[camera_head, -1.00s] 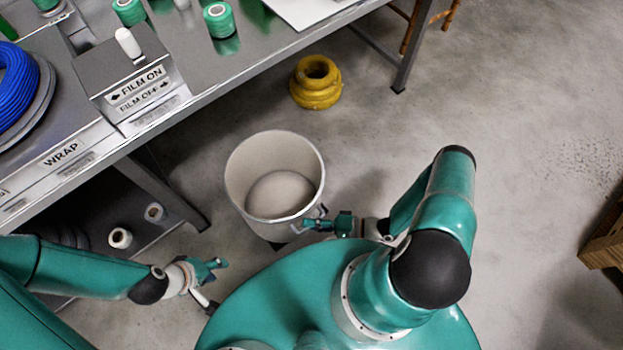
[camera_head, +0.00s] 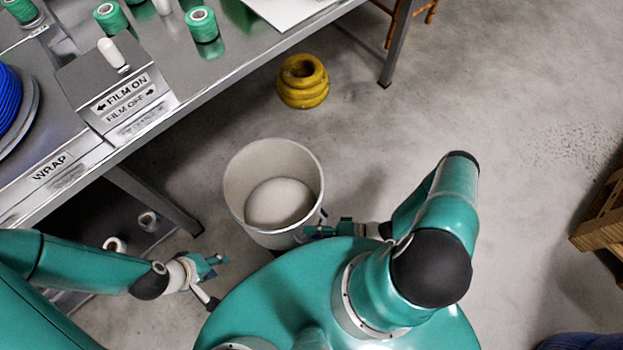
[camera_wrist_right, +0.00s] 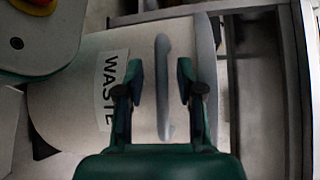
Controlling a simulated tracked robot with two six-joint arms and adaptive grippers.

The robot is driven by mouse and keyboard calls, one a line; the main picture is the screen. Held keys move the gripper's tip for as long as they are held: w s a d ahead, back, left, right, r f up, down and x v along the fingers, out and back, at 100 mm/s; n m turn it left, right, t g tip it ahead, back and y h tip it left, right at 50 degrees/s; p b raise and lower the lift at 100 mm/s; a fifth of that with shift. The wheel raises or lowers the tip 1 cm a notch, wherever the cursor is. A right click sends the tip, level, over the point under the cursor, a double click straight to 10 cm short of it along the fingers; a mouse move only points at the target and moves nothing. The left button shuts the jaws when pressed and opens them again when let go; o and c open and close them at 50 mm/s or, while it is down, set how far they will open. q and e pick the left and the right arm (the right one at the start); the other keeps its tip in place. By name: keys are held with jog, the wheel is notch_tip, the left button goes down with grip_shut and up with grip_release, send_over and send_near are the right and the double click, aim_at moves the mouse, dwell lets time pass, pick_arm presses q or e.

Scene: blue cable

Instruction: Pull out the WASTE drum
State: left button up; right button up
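The pale WASTE drum (camera_head: 233,185) stands upright on the floor, open at the top, with a lighter round area inside. In the right wrist view its WASTE label (camera_wrist_right: 111,90) and a grey upright handle (camera_wrist_right: 163,85) show. My right gripper (camera_head: 320,231) is at the drum's near right side. In the right wrist view its two fingers (camera_wrist_right: 160,90) stand on either side of the handle, with visible gaps between them and it. My left gripper (camera_head: 213,265) hangs left of and below the drum, apart from it; its finger opening is too small to judge.
A steel bench (camera_head: 232,82) with a FILM ON/OFF box (camera_head: 118,90) stands at the upper left, its leg (camera_head: 160,200) left of the drum. A yellow ringed object (camera_head: 303,82) lies on the floor behind. A wooden pallet (camera_head: 597,228) is at right. Floor between is clear.

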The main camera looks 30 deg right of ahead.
jog(key=shift+d, duration=0.1)
jog(key=v, duration=1.2)
dwell(0.4)
